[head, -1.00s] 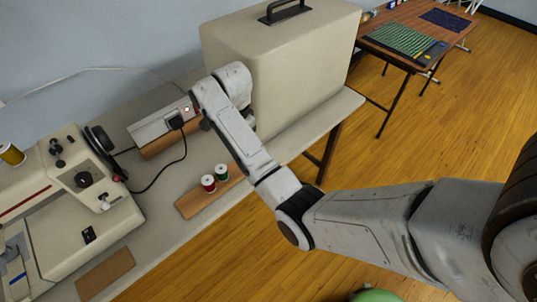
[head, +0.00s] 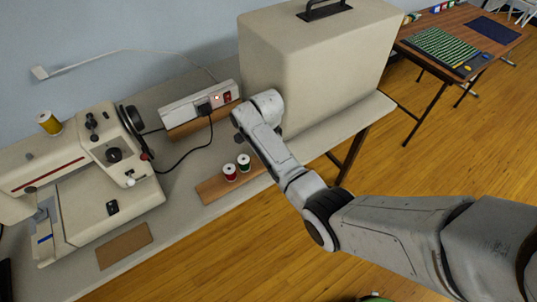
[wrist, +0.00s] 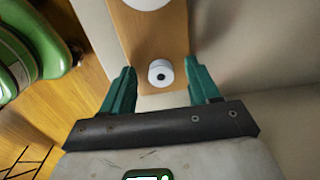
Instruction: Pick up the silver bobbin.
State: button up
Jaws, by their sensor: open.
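The silver bobbin (wrist: 160,73) appears in the wrist view as a small pale round piece with a dark centre hole, near the end of a wooden board (wrist: 128,38). My gripper (wrist: 160,66) is open, with one teal finger on each side of the bobbin in the picture. I see a gap on both sides; whether the fingertips are down at its height I cannot tell. In the head view my arm covers the right end of the board (head: 212,190), and the bobbin and gripper are hidden.
A beige case (head: 310,70) stands close behind my arm. A power strip (head: 195,107) and a sewing machine (head: 95,185) are to the left. The table's front edge is near.

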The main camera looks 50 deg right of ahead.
jog(key=shift+f, duration=0.15)
jog(key=c, duration=1.1)
